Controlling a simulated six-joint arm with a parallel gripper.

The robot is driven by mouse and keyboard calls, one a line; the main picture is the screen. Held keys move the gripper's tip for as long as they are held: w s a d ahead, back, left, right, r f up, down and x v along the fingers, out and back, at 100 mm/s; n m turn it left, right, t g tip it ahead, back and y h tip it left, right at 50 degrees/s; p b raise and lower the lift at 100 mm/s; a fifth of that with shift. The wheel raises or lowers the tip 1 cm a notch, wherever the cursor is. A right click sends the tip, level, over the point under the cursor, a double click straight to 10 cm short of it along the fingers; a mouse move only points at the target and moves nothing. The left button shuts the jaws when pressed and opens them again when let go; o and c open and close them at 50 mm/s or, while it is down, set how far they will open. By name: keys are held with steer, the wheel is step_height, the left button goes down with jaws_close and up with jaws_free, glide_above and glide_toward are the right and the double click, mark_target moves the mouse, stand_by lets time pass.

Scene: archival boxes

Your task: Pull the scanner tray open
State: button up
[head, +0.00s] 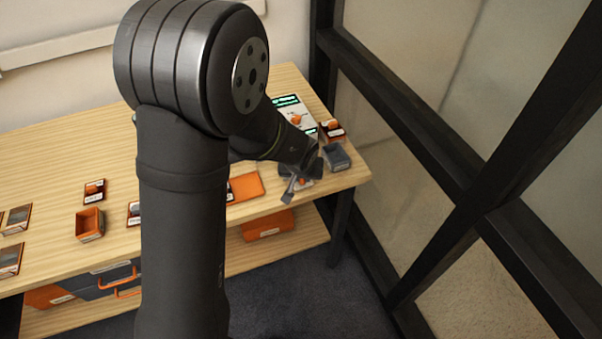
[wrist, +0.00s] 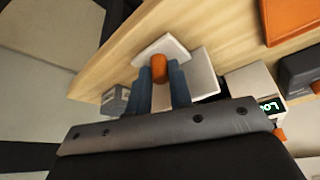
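My gripper (wrist: 160,72) has its two blue-grey fingers on either side of an orange handle (wrist: 159,66), with little or no gap showing. The handle stands on a white plate-like part (wrist: 176,48), which looks like the scanner tray. A second white panel (wrist: 205,78) lies just right of it. Whether the tray is slid out is unclear. In the head view my gripper (head: 300,182) is low at the table's front right, and a bit of orange shows by it. A white unit with green displays (head: 290,112) stands behind it; a lit display (wrist: 269,106) shows in the wrist view.
A dark grey open box (head: 336,157) stands right of my gripper, near the table's right end. An orange flat piece (head: 246,186) lies to the left. An orange box (head: 268,226) is on the lower shelf. A dark-framed partition (head: 420,140) stands close on the right.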

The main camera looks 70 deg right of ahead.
steer(key=o, duration=0.4)
steer(key=shift+r, duration=0.1)
steer(key=v, duration=1.7)
steer(key=shift+s+a, duration=0.1)
steer(key=shift+a, duration=0.05)
steer(key=x, duration=1.7)
steer(key=v, duration=1.5)
steer(key=shift+r, duration=0.15)
